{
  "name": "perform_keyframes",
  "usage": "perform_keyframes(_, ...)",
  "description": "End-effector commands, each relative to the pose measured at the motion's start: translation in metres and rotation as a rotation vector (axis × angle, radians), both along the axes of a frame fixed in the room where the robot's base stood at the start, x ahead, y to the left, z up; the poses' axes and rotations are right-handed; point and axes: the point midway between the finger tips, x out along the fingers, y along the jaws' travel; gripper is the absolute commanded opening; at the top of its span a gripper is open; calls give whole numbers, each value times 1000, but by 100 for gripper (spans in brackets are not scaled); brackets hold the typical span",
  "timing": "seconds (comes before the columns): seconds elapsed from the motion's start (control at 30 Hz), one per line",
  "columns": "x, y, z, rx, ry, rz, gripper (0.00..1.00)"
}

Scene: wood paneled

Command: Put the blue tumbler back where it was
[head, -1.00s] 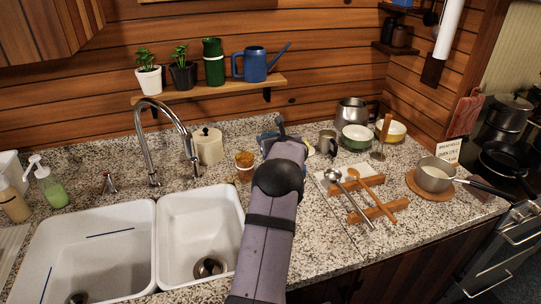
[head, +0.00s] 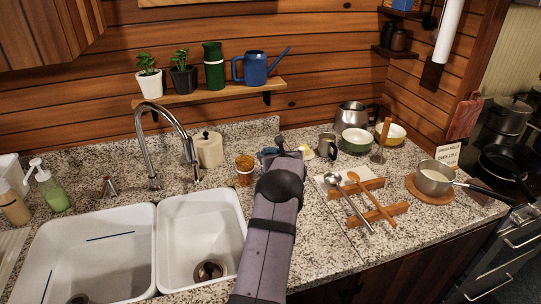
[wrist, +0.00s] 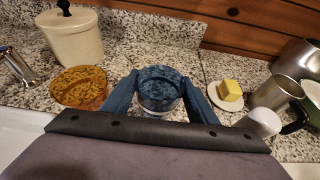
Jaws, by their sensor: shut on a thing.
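The blue tumbler (wrist: 158,88) shows in the wrist view, upright, with a speckled blue top and a paler lower part. My gripper (wrist: 158,97) is shut on it, with one blue finger on each side. In the head view my gripper (head: 283,152) is over the back of the counter, between the orange-filled cup and the butter dish. My own arm hides most of the tumbler there. I cannot tell whether its base touches the counter.
Butter on a saucer (wrist: 226,97) and a steel mug (head: 327,145) are on the right. Spoons lie on a wooden rest (head: 378,213). The sink (head: 203,230) is front left.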

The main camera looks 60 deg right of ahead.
Motion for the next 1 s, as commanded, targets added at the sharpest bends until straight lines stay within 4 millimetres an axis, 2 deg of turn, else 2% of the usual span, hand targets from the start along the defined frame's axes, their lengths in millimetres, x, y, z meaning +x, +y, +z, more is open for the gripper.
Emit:
perform_keyframes(0.17,0,0,-3,-2,-1,0,0)
perform_keyframes(0.2,0,0,-2,0,0,0,62)
perform_keyframes(0.23,0,0,-2,0,0,0,70)
perform_keyframes(0.7,0,0,2,0,0,0,72)
perform_keyframes(1.0,-18,17,9,0,0,-2,72)
